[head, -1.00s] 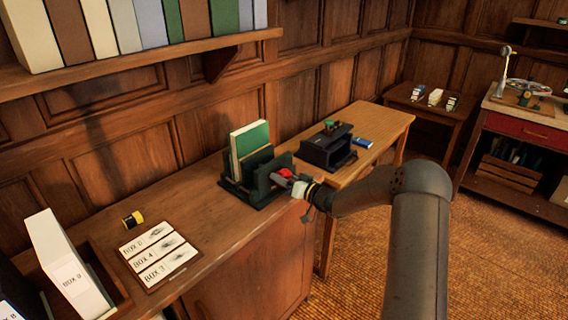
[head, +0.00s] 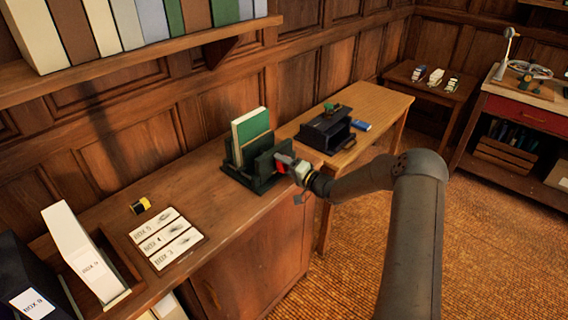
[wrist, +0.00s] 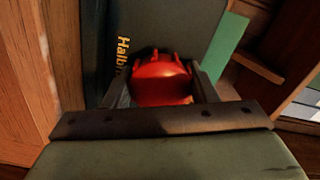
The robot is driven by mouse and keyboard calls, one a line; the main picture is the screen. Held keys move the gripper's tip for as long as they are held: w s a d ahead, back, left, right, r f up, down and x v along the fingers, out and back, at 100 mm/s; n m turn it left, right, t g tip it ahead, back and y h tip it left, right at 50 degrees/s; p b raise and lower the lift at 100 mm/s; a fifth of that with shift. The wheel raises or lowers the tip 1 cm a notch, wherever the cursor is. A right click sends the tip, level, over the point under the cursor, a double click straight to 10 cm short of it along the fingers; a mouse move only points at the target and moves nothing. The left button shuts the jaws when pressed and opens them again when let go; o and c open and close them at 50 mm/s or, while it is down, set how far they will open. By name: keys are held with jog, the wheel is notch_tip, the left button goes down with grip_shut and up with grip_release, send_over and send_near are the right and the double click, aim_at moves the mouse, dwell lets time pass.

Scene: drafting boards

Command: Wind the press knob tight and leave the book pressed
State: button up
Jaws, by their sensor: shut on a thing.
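The book press (head: 262,183) is a dark green frame standing on the wooden cabinet top. A green book with pale pages (head: 250,130) stands upright in it. The red press knob (wrist: 160,82) sits between the two fingers of my gripper (wrist: 162,92) in the wrist view, and the gripper is shut on it. In the head view the knob (head: 282,161) is mostly hidden by my gripper (head: 288,164), which reaches in from the right. How tightly the book is clamped cannot be told.
A dark box-like device (head: 325,130) and a small blue object (head: 361,126) are on the lighter table to the right. A yellow-and-black roll (head: 141,205) and a card board (head: 165,238) lie left of the press. A shelf (head: 150,62) overhangs at upper left.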

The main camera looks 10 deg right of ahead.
jog(key=o, duration=1)
jog(key=shift+d, duration=0.1)
jog(key=p+v, duration=0.1)
jog(key=v, duration=0.8)
